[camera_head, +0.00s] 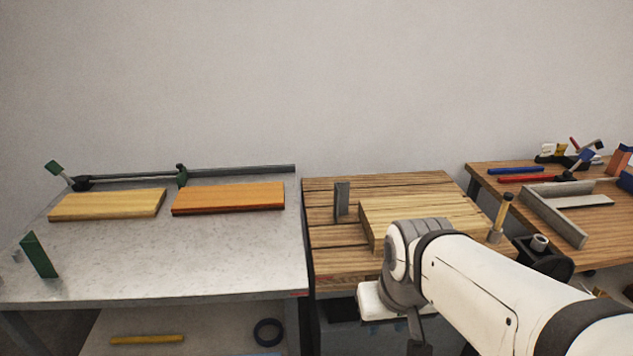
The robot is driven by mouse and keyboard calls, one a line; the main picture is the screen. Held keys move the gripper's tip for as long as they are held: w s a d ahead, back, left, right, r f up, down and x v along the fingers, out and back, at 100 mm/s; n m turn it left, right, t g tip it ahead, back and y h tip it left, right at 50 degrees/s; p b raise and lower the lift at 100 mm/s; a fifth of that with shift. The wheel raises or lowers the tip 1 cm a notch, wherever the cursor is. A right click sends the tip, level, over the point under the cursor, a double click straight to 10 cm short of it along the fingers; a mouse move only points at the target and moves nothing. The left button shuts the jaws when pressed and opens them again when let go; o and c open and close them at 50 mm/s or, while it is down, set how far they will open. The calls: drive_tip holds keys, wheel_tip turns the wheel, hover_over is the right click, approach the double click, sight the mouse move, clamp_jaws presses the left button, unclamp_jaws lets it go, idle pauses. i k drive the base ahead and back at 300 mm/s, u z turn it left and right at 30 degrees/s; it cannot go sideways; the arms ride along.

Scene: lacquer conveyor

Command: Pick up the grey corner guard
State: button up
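A small grey upright piece (342,199), which looks like the grey corner guard, stands on the middle wooden table, just left of a thick pale wooden board (425,218). I cannot tell whether it touches the board. My arm comes in from the lower right, and its wrist is in front of the middle table's near edge, below and right of the grey piece and apart from it. The fingers of my gripper do not show, so its opening is hidden.
Two boards, yellow (108,204) and orange (229,197), lie on the grey table (200,257) at left, with a green block (39,255). The right table holds a grey angled piece (553,215), a blue bar (515,171) and several tools. A brush-like tool (501,219) stands right of the pale board.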

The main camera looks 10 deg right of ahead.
sight(342, 189)
drive_tip(key=z, duration=0.05)
drive_tip(key=i, duration=1)
drive_tip(key=u, duration=0.05)
